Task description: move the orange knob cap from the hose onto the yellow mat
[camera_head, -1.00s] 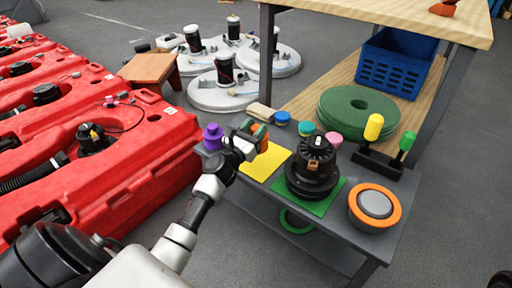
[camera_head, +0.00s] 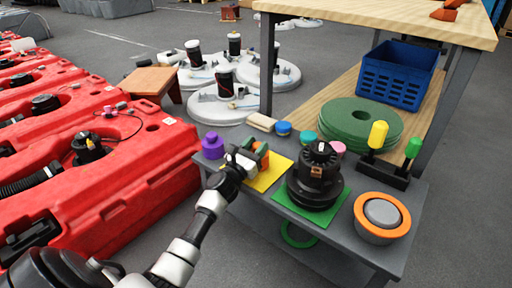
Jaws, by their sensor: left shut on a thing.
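My left gripper (camera_head: 254,156) reaches in from the left and is shut on the orange knob cap (camera_head: 263,155). The cap is small and partly hidden by the gripper. It shows at the far left edge of the yellow mat (camera_head: 270,179), which lies on the grey bench. I cannot tell whether the cap touches the mat or is held just above it. No hose is clearly seen at the cap. My right gripper is not in view.
A purple knob (camera_head: 212,145) stands left of the gripper. A black motor (camera_head: 316,178) on a green mat (camera_head: 306,223) stands right of the yellow mat. Blue (camera_head: 283,128), teal and pink caps line the back. An orange-rimmed round part (camera_head: 381,218) stands at the right.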

